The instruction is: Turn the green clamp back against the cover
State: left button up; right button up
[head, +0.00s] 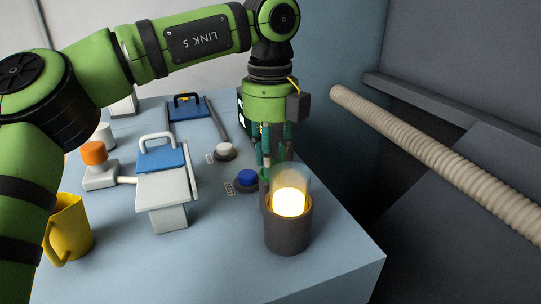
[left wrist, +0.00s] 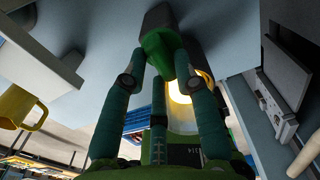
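My left gripper (head: 276,160) points down at the table's right side, just behind a glowing lamp. In the left wrist view its fingers (left wrist: 158,72) stand apart around a green piece, apparently the green clamp (left wrist: 157,48), on a dark grey block (left wrist: 158,18). The fingertips are close to its sides; I cannot tell whether they grip it. In the head view the clamp is mostly hidden by the fingers and lamp. I cannot single out the cover with certainty; a clear dome (head: 291,178) stands over the lamp's light. My right gripper is not in view.
The lamp's dark cup (head: 288,236) stands in front of the gripper. A blue button (head: 247,177) and a white button (head: 225,150) are to its left. A ribbed hose (head: 430,150) hangs at right.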

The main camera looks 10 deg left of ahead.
pick_arm(q)
jog(key=shift+r, duration=0.1)
notch_tip(320, 180, up, 12)
dwell(0.8)
